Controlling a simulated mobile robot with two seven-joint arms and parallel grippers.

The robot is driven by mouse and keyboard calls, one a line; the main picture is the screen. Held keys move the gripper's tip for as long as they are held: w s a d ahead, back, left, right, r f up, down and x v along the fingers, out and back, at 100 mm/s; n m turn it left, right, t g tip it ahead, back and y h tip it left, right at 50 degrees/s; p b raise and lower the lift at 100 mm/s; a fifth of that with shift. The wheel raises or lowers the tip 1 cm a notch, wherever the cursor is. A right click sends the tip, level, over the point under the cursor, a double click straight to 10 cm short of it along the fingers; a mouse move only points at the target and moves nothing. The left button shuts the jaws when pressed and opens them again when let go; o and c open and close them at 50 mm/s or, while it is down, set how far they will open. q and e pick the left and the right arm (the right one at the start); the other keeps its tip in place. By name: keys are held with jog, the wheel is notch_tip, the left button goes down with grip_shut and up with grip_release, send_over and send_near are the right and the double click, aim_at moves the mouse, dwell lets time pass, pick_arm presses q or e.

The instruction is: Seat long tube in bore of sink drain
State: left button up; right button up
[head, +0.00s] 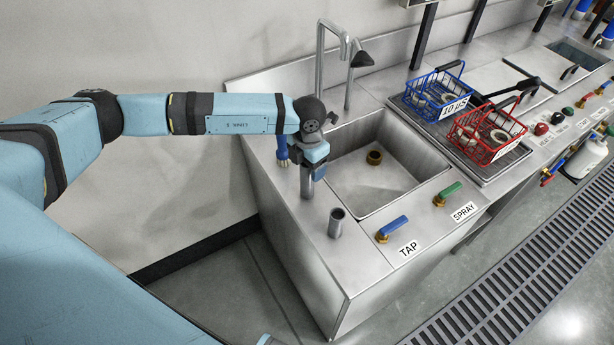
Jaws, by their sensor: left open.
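The sink drain (374,157) shows as a brass-coloured ring with a dark bore, low in the sink basin. A grey upright tube (306,186) stands on the steel top left of the basin, directly below my left gripper (308,168). The gripper points down and is open around or just in front of the tube's upper end; I cannot tell which. A second grey tube (336,226), wider and hollow at the top, stands nearer the front. The tube under the gripper looks the longer, but its top is hidden. My right gripper is not in view.
A tall tap (320,60) rises behind the basin (416,186). A blue-handled item (282,150) stands beside my gripper. Blue tap (392,228) and green spray (447,193) handles line the front. Blue (434,92) and red (484,136) baskets stand right.

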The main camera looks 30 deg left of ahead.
pick_arm(q)
jog(key=shift+f, duration=0.55)
jog(key=c, duration=1)
jog(key=shift+c, duration=0.3)
jog(key=shift+r, duration=0.15)
